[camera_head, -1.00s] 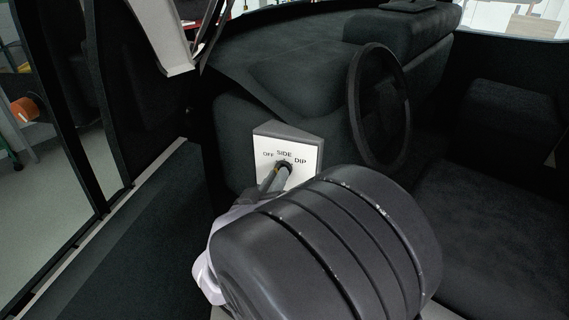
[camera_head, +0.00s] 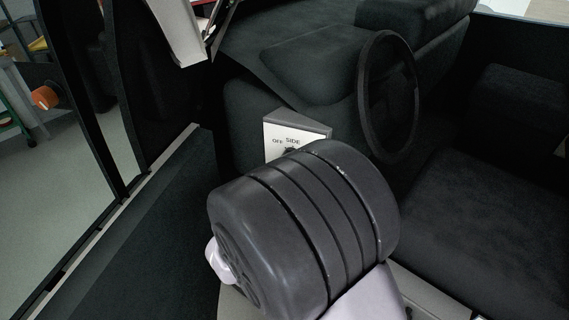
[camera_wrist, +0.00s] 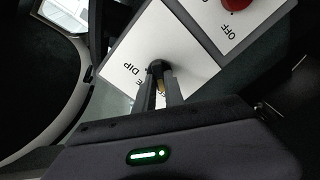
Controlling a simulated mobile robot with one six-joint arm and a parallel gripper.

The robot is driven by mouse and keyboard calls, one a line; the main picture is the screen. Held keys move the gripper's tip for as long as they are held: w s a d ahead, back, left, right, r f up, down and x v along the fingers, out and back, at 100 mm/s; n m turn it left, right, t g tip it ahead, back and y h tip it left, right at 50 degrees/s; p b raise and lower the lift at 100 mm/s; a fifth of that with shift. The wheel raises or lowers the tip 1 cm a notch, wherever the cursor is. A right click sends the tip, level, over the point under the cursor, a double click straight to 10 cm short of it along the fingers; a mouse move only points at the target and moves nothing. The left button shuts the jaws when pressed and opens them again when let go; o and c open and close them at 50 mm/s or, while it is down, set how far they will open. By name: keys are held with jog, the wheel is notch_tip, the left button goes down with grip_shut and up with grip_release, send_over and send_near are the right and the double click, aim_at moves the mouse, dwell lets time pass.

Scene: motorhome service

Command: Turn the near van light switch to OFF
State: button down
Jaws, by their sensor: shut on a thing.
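The light switch panel (camera_head: 283,136) is a white plate on a dark block beside the steering wheel. OFF and SIDE show on it in the head view; my wrist housing covers the rest. In the wrist view the white panel (camera_wrist: 140,35) carries the letters DIP and the black switch knob (camera_wrist: 155,67). My gripper (camera_wrist: 158,76) has its two narrow fingers close together on the knob, shut on it. A small yellowish part shows between the fingers. Which label the knob points at, I cannot tell.
A second white plate (camera_wrist: 212,55) with OFF and a red knob (camera_wrist: 236,3) lies close by in the wrist view. The steering wheel (camera_head: 389,97) is right of the panel, a dark seat (camera_head: 480,230) further right. The open doorway is at left.

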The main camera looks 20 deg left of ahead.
jog(key=c, duration=1.4)
grip_release()
jog(key=shift+c, duration=0.2)
jog(key=shift+s, duration=0.1)
jog(key=s+p, duration=0.1)
jog(key=s, duration=1.6)
jog(key=shift+s+a, duration=0.15)
jog(key=shift+a, duration=0.2)
